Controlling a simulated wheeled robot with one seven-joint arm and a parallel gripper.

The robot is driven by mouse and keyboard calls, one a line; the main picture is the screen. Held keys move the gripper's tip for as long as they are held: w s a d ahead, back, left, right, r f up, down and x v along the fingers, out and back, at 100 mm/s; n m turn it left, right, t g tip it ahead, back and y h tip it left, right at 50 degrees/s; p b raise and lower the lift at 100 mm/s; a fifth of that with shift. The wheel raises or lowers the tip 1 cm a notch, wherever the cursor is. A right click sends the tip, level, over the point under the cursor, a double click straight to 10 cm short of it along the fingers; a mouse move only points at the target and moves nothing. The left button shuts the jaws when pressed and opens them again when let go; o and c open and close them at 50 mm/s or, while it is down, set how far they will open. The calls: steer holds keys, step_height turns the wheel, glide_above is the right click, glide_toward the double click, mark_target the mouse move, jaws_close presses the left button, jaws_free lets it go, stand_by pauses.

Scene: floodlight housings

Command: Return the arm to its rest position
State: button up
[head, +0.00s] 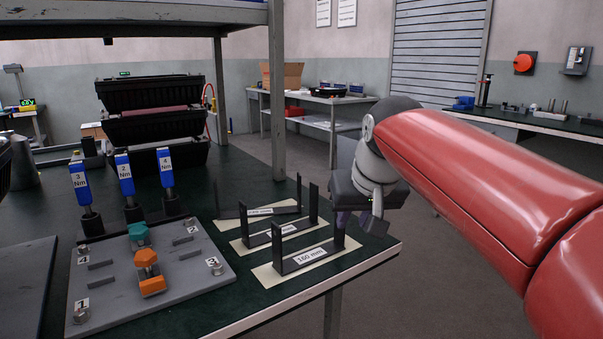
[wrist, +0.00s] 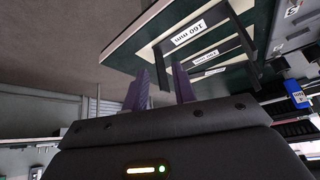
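My gripper (head: 358,221) is at the right end of the workbench (head: 388,252), beside the black bracket labelled 160 mm (head: 300,254). The bracket shows past the fingers in the wrist view (wrist: 245,45), toward the upper right. In the head view my fingers are partly hidden by the gripper body, and whether they touch the bracket cannot be told. My red arm reaches in from the right.
More brackets on labelled cards (head: 277,232) stand behind. A grey plate (head: 180,282) with bolts and orange and teal pieces lies at left. Blue torque drivers (head: 125,178) stand behind it. A shelf post (head: 277,100) rises at the bench's back. The floor at right is open.

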steer(key=s+d+f, duration=0.3)
steer(key=s+f, duration=0.5)
steer(key=s, duration=0.2)
steer(key=s+d+f+m+h, duration=0.1)
steer(key=s+d+f, duration=0.2)
steer(key=s+f, duration=0.6)
steer(key=shift+s+m, duration=0.3)
steer(key=shift+s, duration=0.4)
steer(key=shift+d, duration=0.1)
